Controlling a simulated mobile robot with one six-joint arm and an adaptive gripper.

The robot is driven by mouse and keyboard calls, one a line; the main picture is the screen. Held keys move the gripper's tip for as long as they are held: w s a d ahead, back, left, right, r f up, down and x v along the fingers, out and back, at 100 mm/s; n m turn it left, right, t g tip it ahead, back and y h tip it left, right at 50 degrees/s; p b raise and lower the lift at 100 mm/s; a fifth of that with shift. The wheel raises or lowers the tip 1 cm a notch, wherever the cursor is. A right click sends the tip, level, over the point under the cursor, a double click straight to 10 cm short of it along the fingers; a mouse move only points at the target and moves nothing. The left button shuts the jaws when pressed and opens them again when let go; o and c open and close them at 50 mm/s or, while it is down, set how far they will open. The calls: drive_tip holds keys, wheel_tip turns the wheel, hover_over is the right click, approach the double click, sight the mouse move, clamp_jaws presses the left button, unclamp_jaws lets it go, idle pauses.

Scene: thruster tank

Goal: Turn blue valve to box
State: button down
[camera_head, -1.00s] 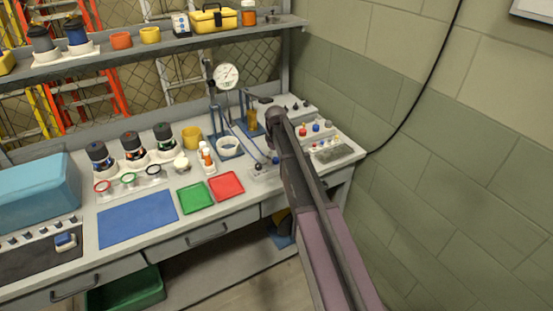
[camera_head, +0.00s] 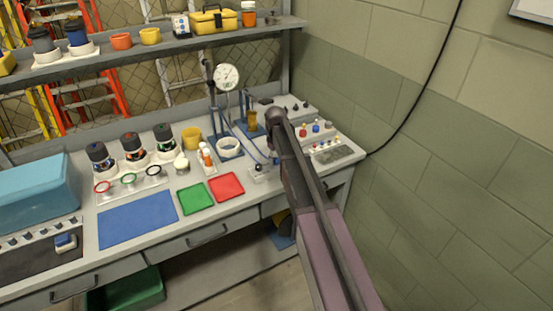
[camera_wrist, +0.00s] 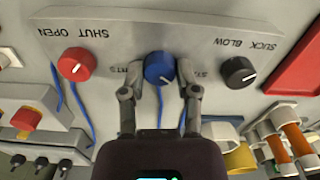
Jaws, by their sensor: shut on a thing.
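The blue valve (camera_wrist: 160,68) is a round knob in the middle of a grey panel (camera_wrist: 205,45) in the wrist view. A short white mark on the knob points to the lower right of the picture. My gripper (camera_wrist: 160,76) is shut on the blue valve, one finger on each side. The fingers hide most of the lettering beside the knob. In the head view, my arm covers most of the gripper and this part of the panel.
A red knob (camera_wrist: 77,65) labelled SHUT OPEN and a black knob (camera_wrist: 239,72) labelled SUCK BLOW flank the valve. A round gauge (camera_head: 227,77) stands behind. A red tray (camera_head: 226,187) and a green tray (camera_head: 194,199) lie to the left. The block wall (camera_head: 440,150) is at right.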

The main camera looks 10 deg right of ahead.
drive_tip(key=m, duration=1)
idle(0.4)
drive_tip(key=shift+c, duration=1.7)
unclamp_jaws()
drive_tip(key=shift+n, duration=0.3)
